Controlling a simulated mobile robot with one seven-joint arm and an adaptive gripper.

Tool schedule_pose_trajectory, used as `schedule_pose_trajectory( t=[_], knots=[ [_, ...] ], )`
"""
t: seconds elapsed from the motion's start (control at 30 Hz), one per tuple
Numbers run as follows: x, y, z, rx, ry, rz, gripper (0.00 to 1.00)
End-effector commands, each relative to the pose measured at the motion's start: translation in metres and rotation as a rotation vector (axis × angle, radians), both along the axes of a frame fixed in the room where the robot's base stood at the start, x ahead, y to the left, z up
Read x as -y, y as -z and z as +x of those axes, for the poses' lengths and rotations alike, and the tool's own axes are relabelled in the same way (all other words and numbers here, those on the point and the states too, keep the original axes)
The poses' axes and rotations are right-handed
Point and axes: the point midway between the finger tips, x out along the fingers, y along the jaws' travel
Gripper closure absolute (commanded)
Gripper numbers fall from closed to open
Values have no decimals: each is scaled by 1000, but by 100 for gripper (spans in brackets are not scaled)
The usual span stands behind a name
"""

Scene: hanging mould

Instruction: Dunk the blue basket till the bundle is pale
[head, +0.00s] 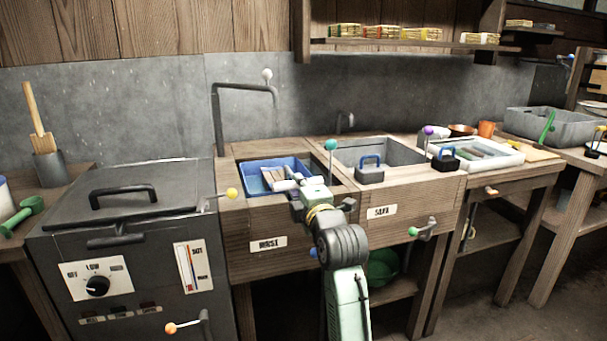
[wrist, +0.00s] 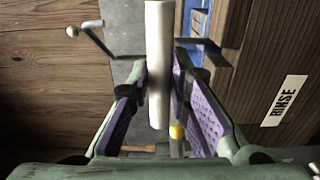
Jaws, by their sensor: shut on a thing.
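The blue basket (head: 249,168) sits in the left sink, behind the front board labelled RINSE, and its rim shows near the basin's top edge. Part of it shows in the wrist view (wrist: 196,20). My gripper (head: 293,184) is over the basket's front right part. In the wrist view my gripper's purple-padded fingers (wrist: 160,100) are closed on a pale round bar (wrist: 159,60), which looks like the basket's handle. Where the bar joins the basket is hidden. A brownish strip inside the basket may be the bundle (head: 270,179), but its shade is hard to judge.
A yellow-knobbed lever (head: 232,193) stands close left of my gripper. A green-knobbed rod (head: 331,146) rises just behind it. A dark tap (head: 246,88) arches over the left sink. The right sink (head: 390,152) has a blue-handled block (head: 370,172) at its front edge.

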Motion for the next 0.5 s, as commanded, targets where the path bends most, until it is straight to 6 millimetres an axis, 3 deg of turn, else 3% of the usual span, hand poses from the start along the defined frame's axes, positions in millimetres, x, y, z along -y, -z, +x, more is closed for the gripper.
schedule_pose_trajectory(
  t=[0.03,0.5],
  knots=[
    [0,12,0,1,0,0,93],
    [0,73,0,3,0,1,93]
  ],
)
